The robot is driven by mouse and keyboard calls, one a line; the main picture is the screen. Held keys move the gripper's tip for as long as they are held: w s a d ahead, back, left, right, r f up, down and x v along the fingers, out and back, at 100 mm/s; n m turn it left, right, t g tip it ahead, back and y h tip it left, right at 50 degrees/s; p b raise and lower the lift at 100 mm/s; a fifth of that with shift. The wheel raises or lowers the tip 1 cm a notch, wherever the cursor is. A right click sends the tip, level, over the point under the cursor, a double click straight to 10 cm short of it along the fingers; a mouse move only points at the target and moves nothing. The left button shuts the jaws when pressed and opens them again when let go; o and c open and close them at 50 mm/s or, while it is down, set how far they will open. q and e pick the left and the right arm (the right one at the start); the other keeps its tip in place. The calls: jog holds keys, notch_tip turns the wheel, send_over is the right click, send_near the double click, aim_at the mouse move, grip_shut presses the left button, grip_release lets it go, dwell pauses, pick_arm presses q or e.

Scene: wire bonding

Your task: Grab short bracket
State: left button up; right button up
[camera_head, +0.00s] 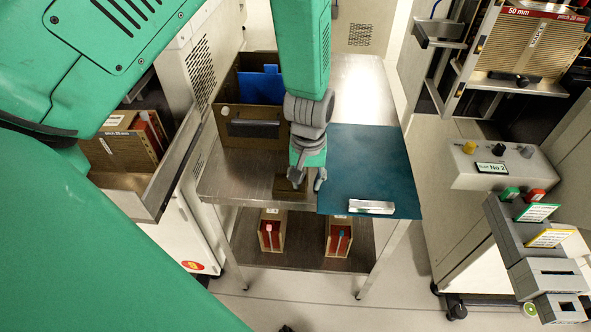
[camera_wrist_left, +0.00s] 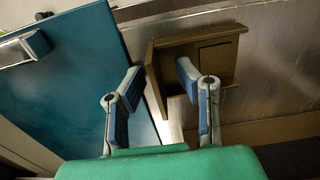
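A small brown angled piece (camera_head: 284,188), which looks like a short bracket, sits on the steel table beside the blue mat. In the left wrist view this brown piece (camera_wrist_left: 213,57) shows an upright wall and a flat part. My left gripper (camera_head: 308,181) points down over the table between the brown piece and the mat edge. In the left wrist view my left gripper (camera_wrist_left: 159,75) is open, with the brown wall showing between its fingers. I cannot tell whether it touches. A silver bar-like piece (camera_head: 371,207) lies apart on the mat's front edge. My right gripper is out of view.
The blue mat (camera_head: 365,160) covers the table's right side. A brown bin (camera_head: 245,130) with a blue sheet stands behind. Brown boxes (camera_head: 271,232) stand on the lower shelf. A control panel (camera_head: 500,165) is at right.

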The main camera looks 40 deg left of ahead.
pick_arm(q)
grip_shut()
jog(key=shift+d, duration=0.1)
